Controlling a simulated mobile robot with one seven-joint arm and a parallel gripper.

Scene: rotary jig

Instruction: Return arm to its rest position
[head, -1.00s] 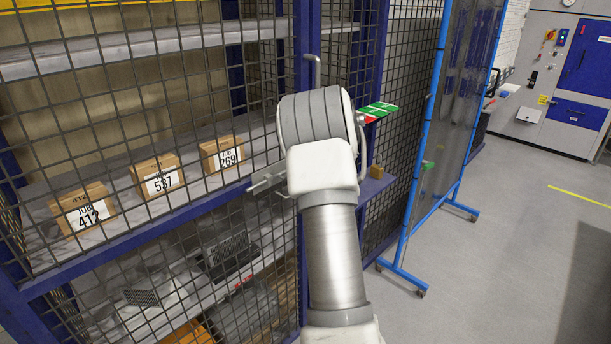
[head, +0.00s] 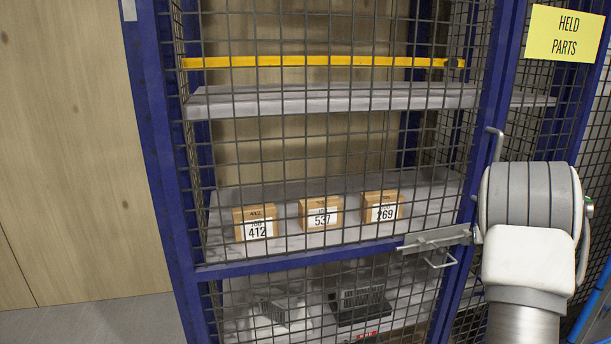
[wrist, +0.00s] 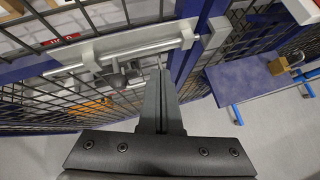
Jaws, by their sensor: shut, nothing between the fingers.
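My arm (head: 532,230) stands at the right of the head view, just right of the cage door's latch bolt (head: 435,239). My gripper is hidden behind the arm there. In the wrist view my gripper (wrist: 162,76) shows with its dark fingers together and nothing between them. Its tips are close to the blue door post (wrist: 196,45) and the latch rod (wrist: 140,49); I cannot tell whether they touch. The mesh door appears closed.
Boxes marked 412 (head: 256,223), 537 (head: 321,213) and 269 (head: 382,207) sit on a shelf behind the mesh. A yellow HELD PARTS sign (head: 565,33) hangs upper right. A blue side shelf (wrist: 238,86) holds a small brown block (wrist: 278,66).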

